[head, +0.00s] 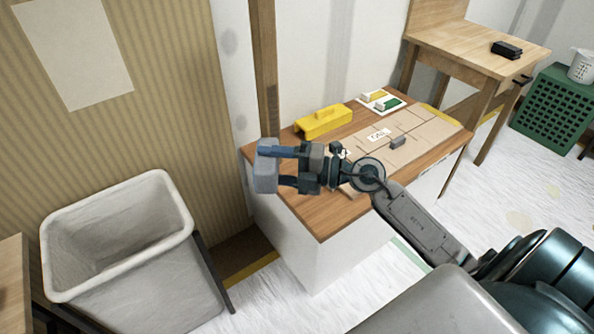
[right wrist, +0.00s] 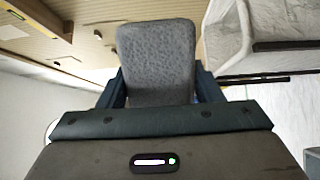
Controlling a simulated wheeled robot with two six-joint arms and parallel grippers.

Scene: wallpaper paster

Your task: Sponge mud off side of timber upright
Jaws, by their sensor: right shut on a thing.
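My right gripper (head: 280,167) is shut on a grey block-like sponge (head: 265,172). In the right wrist view the sponge (right wrist: 156,62) stands between the two dark fingers. The timber upright (head: 263,40) is a narrow brown post against the wall, left of the middle in the head view. A dark patch that looks like mud (head: 271,98) marks its side, above the sponge in the picture. The sponge and gripper hide the upright's lower part. I cannot tell whether the sponge touches it. My left gripper is not in view.
A wooden-topped cabinet (head: 318,222) stands behind my right gripper, with a yellow tool box (head: 323,122) and flat boards (head: 415,140) on top. A large pale bin (head: 125,300) stands at the lower left. A wooden desk (head: 460,45) and green crate (head: 550,110) are farther right.

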